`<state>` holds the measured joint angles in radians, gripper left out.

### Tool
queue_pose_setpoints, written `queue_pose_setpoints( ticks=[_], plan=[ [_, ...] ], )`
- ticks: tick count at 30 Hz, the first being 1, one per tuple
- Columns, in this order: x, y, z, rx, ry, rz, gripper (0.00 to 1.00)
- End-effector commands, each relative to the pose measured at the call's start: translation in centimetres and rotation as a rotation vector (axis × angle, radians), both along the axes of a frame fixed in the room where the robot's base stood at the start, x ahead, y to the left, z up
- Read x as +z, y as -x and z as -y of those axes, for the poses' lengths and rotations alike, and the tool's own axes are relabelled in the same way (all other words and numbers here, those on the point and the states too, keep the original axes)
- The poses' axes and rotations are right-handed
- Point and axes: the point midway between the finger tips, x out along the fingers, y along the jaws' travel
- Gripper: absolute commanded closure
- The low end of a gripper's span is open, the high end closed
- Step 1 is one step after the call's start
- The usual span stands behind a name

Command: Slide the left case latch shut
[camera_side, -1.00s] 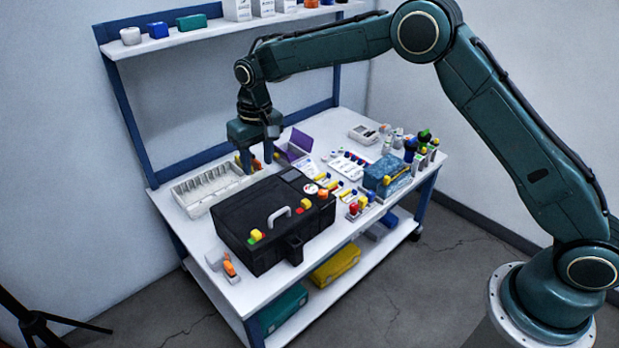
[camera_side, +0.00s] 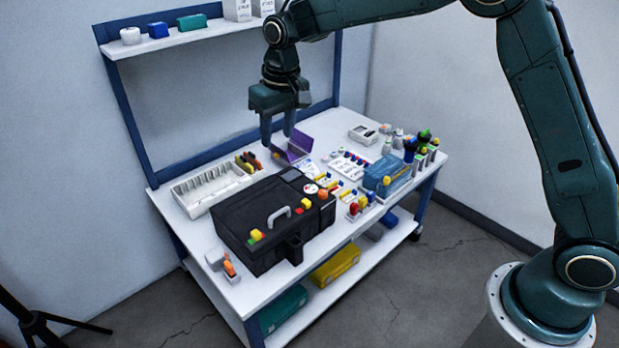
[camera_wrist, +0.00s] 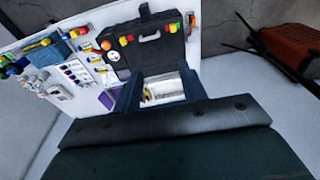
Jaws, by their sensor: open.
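The black case (camera_side: 240,212) lies on the table with its lid down and a grey handle (camera_side: 279,214) on top. Another yellow latch piece (camera_side: 306,204) sits toward the right front. I cannot tell how far either latch is slid. My gripper (camera_side: 278,141) is open and empty, pointing down above the back of the table, behind the case and apart from it. The wrist view shows its fingers (camera_wrist: 160,92) spread.
A white compartment tray (camera_side: 190,205) is behind the case. A purple box (camera_side: 299,146), a blue box (camera_side: 388,172) and several small bottles stand to the right. An orange-topped item (camera_side: 229,266) stands at the left front corner. The air above the case is clear.

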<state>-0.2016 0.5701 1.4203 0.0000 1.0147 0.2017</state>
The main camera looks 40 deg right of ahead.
Motion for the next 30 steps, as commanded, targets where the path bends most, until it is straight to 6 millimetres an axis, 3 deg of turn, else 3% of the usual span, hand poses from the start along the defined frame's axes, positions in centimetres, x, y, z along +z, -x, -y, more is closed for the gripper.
queue_pose_setpoints(
  ticks=[8,14,20,30],
  plan=[
    [-0.1,-0.1,0.0,0.0,0.0,-0.001,0.58],
    [-1.6,-1.0,-0.5,0.001,0.002,-0.015,0.58],
    [-5.3,-2.9,-1.8,0.0,0.008,-0.047,0.58],
    [-14.0,-5.8,-4.3,0.0,0.022,-0.111,0.58]
  ],
)
